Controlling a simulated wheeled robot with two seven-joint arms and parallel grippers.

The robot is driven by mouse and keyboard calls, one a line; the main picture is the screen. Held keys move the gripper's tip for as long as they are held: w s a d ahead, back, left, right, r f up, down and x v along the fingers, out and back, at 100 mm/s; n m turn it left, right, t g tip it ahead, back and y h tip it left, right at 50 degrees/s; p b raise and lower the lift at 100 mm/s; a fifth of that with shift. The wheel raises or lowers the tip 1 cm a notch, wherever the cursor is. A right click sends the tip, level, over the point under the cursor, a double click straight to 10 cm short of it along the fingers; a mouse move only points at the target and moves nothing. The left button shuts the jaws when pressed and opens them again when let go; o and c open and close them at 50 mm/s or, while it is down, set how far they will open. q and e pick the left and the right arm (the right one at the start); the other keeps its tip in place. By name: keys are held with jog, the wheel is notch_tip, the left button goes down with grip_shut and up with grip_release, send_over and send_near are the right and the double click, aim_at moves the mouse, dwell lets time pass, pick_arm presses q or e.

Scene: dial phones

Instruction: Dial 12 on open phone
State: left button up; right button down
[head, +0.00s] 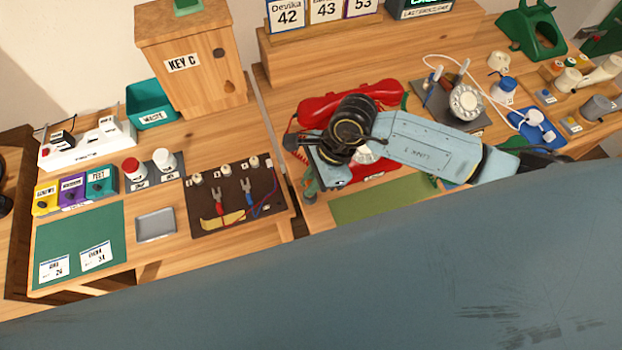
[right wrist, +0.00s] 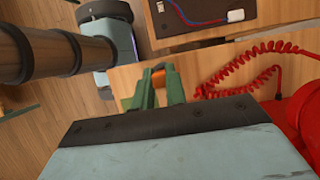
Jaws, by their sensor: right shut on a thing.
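A red phone (head: 318,108) stands on the right-hand table with its handset along the back. Its pale dial (head: 366,153) shows only partly behind my right arm. The red body (right wrist: 305,105) and coiled cord also show in the right wrist view. A bare dial (head: 467,101) with a white finger wheel sits on a dark plate farther right. I cannot tell for sure which is the open phone. My right gripper (head: 309,187) is over the table's left edge beside the red phone. In the right wrist view its green fingers (right wrist: 158,88) are shut on a small orange thing (right wrist: 173,78). My left gripper is not seen.
A green phone shell (head: 531,33) stands at the back right. A dark board (head: 237,197) with wires and clips lies on the left table, near a metal tray (head: 156,224). A key box (head: 191,62) stands behind. A gap separates the tables.

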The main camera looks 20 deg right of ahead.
jog(key=shift+f+b, duration=0.3)
jog(key=shift+f, duration=0.1)
jog(key=shift+r, duration=0.1)
jog(key=c, duration=1.3)
grip_release()
jog(key=shift+c, duration=0.2)
jog(key=v, duration=1.3)
jog(key=shift+r, duration=0.15)
